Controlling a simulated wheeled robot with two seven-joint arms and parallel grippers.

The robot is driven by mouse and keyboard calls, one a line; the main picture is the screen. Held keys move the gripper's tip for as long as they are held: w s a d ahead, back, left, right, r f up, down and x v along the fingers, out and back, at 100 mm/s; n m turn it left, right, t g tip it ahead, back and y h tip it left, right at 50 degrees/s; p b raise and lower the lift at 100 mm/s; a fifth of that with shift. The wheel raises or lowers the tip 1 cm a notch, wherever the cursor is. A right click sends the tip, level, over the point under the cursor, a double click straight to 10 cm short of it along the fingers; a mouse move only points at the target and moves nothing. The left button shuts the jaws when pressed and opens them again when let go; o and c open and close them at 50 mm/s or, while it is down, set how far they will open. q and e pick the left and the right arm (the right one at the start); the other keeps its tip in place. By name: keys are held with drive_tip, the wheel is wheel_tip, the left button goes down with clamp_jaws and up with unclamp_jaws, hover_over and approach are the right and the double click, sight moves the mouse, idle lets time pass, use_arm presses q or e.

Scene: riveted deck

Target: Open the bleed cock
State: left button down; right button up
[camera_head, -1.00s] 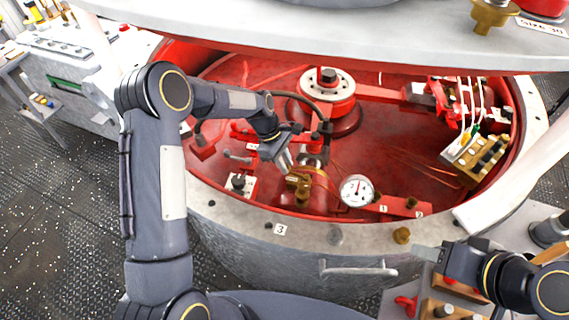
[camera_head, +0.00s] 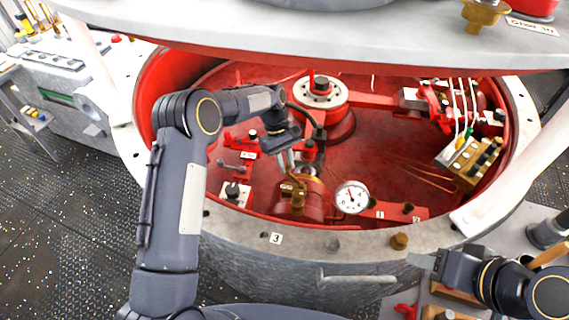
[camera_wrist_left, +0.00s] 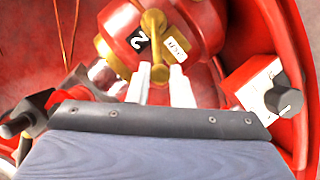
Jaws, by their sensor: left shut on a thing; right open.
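The bleed cock (camera_wrist_left: 153,22) is a brass fitting with a lever on a red body marked 2, at the top middle of the left wrist view. In the head view its brass (camera_head: 298,200) shows inside the red drum, left of the gauge. My left gripper (camera_wrist_left: 160,78) is shut on the lever's lower end, with one pale finger on each side. In the head view this gripper (camera_head: 287,165) reaches down into the drum and partly hides the lever. My right gripper (camera_head: 422,258) is open and empty, outside the drum's rim at lower right.
A white dial gauge (camera_head: 352,197) stands right of the cock. A grey knob on a white plate (camera_head: 236,193) sits to its left. A brass terminal block (camera_head: 478,165) with wires is at right. The pale rim (camera_head: 335,244) and the raised lid (camera_head: 300,42) bound the opening.

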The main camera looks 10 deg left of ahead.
idle(0.3)
use_arm(q)
drive_tip(key=c, duration=1.3)
unclamp_jaws()
drive_tip(key=b+v, duration=0.1)
drive_tip(key=v, duration=0.7)
drive_tip(key=shift+d, duration=0.1)
